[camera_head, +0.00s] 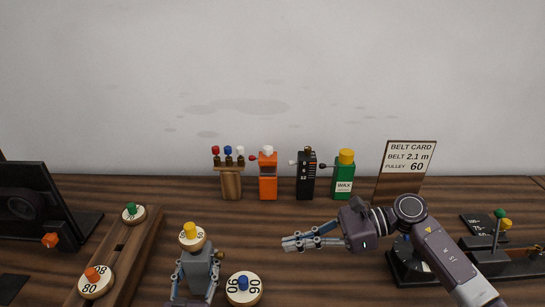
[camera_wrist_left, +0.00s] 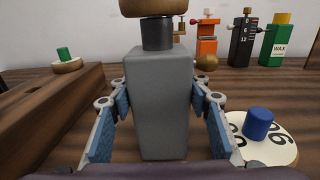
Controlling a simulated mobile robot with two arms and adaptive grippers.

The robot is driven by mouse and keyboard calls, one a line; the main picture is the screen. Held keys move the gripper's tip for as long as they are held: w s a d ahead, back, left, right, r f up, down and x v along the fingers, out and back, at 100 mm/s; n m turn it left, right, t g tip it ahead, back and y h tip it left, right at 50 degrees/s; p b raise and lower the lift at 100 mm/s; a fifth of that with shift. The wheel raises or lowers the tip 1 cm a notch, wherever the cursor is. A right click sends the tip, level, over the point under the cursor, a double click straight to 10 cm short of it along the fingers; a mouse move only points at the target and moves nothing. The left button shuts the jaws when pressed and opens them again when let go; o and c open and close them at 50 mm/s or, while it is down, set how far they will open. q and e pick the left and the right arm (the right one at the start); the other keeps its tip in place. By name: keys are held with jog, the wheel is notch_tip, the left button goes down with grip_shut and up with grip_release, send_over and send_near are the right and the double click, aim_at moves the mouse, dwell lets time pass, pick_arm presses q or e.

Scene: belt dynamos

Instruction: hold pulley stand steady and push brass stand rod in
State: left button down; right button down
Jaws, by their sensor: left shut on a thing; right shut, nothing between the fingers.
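The grey pulley stand (camera_head: 199,265) stands upright on the table at the front, with a cream pulley and yellow knob (camera_head: 190,230) on top. It fills the middle of the left wrist view (camera_wrist_left: 160,100). My left gripper (camera_head: 196,275) is shut on its sides. The brass stand rod shows as a round brass knob (camera_wrist_left: 207,62) at the stand's right side, and as a small knob in the head view (camera_head: 219,254). How far it sticks out is unclear. My right gripper (camera_head: 290,243) is shut and empty, to the right of the stand and apart from it.
A pulley with a blue knob (camera_head: 244,288) lies right of the stand. A wooden rack (camera_head: 128,260) with green-knobbed and orange-knobbed pulleys is at left. Orange (camera_head: 268,184), black (camera_head: 306,180) and green (camera_head: 344,177) containers stand behind. A belt card (camera_head: 408,165) says pulley 60.

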pick_arm(q)
jog(key=c, duration=1)
grip_release()
jog(key=shift+o, duration=0.2)
